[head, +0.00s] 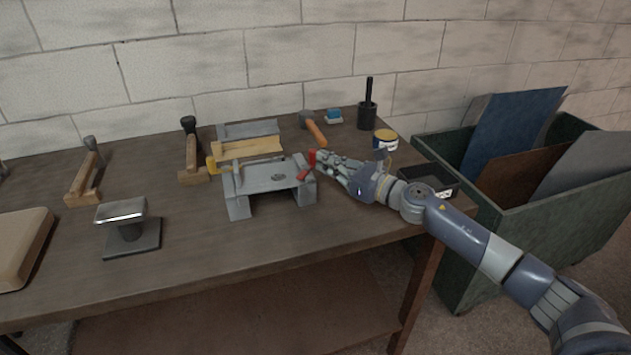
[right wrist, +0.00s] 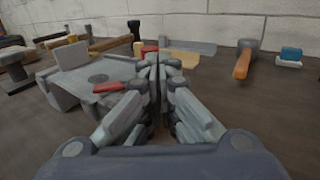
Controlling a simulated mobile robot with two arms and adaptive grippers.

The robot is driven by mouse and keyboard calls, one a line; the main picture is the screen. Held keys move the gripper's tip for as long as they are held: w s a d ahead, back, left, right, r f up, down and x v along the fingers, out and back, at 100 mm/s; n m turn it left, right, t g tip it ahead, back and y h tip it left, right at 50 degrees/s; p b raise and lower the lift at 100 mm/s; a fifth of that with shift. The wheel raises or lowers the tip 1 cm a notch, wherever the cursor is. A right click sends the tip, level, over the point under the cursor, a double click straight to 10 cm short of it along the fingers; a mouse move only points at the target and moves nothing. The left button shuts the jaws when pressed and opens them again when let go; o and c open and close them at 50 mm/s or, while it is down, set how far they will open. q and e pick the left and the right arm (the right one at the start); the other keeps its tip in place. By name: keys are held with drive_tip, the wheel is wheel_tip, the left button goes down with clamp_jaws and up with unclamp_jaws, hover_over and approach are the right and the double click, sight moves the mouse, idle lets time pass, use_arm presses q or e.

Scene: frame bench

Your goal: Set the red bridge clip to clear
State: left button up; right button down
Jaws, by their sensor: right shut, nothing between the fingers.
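The red bridge clip (head: 308,165) sits at the right end of the grey bridge-like fixture (head: 268,178) on the bench. In the right wrist view the clip's red lever (right wrist: 109,87) lies over the fixture's top, left of the fingers, and a red upright part (right wrist: 149,49) shows behind the fingertips. My right gripper (head: 322,161) is shut and empty, right beside the clip; I cannot tell if it touches. In the right wrist view its fingertips (right wrist: 160,62) are together. A yellow clip (head: 213,165) is at the fixture's left end. My left gripper is not in view.
The front bench is clear.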

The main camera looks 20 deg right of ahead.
drive_tip(key=shift+w+b, duration=0.75)
drive_tip(key=shift+w, duration=0.6)
idle(0.7)
drive_tip(key=shift+v, duration=6)
